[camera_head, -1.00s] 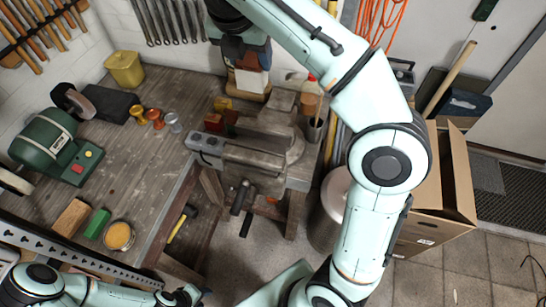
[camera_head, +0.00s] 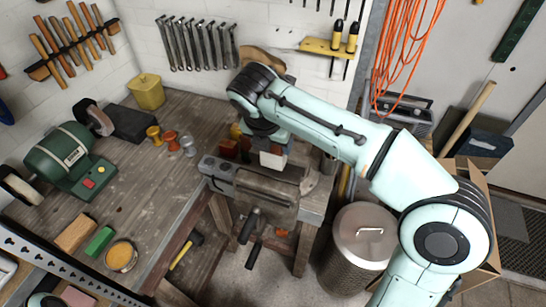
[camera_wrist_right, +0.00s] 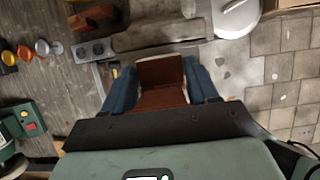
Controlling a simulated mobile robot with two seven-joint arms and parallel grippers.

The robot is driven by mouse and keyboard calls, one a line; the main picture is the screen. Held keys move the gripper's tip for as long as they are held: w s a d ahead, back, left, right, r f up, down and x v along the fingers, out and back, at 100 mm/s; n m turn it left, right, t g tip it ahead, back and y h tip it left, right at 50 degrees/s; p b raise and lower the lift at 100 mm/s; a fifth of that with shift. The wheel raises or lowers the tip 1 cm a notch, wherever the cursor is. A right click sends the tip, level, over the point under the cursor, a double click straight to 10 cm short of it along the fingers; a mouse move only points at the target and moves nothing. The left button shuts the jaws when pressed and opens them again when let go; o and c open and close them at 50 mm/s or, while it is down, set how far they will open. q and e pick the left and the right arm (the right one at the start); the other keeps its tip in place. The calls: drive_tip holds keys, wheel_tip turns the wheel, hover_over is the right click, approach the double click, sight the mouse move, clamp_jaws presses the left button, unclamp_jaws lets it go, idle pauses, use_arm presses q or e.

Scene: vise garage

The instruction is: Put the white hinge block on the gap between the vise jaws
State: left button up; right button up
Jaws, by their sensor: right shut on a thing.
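My right gripper (camera_head: 270,147) is shut on the white hinge block (camera_head: 272,160), whose white face shows below the fingers in the head view. In the right wrist view, the blue fingers of the right gripper (camera_wrist_right: 160,80) stand on either side of a rust-brown piece with a pale edge. The vise (camera_head: 265,188) is at the bench corner, below the held block. The gripper and block cover part of the vise jaws, so the gap is not clearly seen. I cannot tell whether the block touches the vise. My left gripper is out of view.
Red-brown blocks (camera_head: 230,148) lie on the bench just left of the gripper. A metal bin (camera_head: 360,245) stands right of the vise. The middle of the bench is bare.

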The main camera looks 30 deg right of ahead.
sight(271, 152)
drive_tip(key=shift+w+f, duration=0.15)
drive_tip(key=shift+f, duration=0.1)
wheel_tip(271, 152, down, 4)
drive_tip(key=shift+r+b, duration=0.1)
drive_tip(key=shift+b, duration=0.5)
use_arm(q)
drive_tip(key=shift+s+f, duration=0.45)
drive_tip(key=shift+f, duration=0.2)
use_arm(e)
drive_tip(key=o, duration=1.5)
drive_tip(key=shift+o, duration=0.2)
